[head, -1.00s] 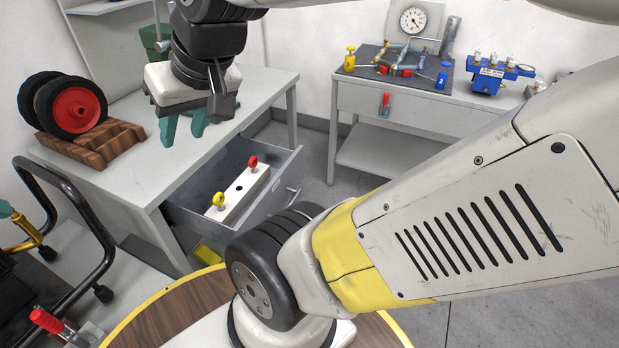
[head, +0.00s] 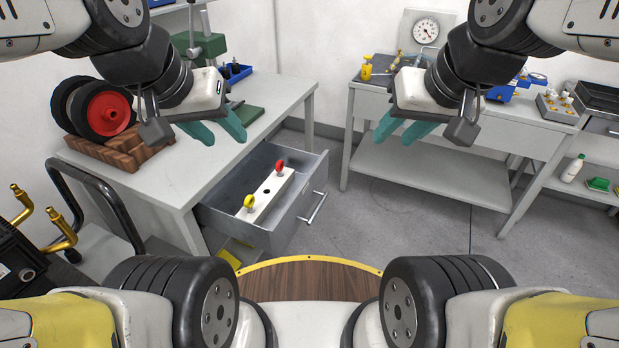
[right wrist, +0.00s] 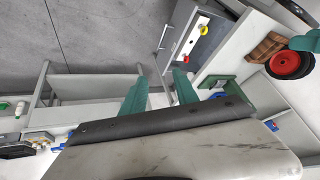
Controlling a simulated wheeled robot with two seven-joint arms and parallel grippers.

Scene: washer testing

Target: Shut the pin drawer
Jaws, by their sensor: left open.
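The pin drawer (head: 295,210) stands pulled out from under the grey workbench, with its bar handle (head: 312,207) on the front. In it lies a white block (head: 266,196) with a red-topped pin (head: 279,166) and a yellow-topped pin (head: 249,202). The drawer also shows in the right wrist view (right wrist: 178,27). My left gripper (head: 223,136) is open and empty, over the bench in the picture. My right gripper (head: 394,138) is open and empty, up and to the right of the drawer; its spread teal fingers show in the right wrist view (right wrist: 160,92). Neither touches the drawer.
A red-hubbed wheel (head: 106,113) sits on a wooden block (head: 118,150) on the bench (head: 180,182). A second table (head: 440,170) with a gauge (head: 425,30) stands at the right. A black-railed cart (head: 95,195) is at left. The floor before the drawer is clear.

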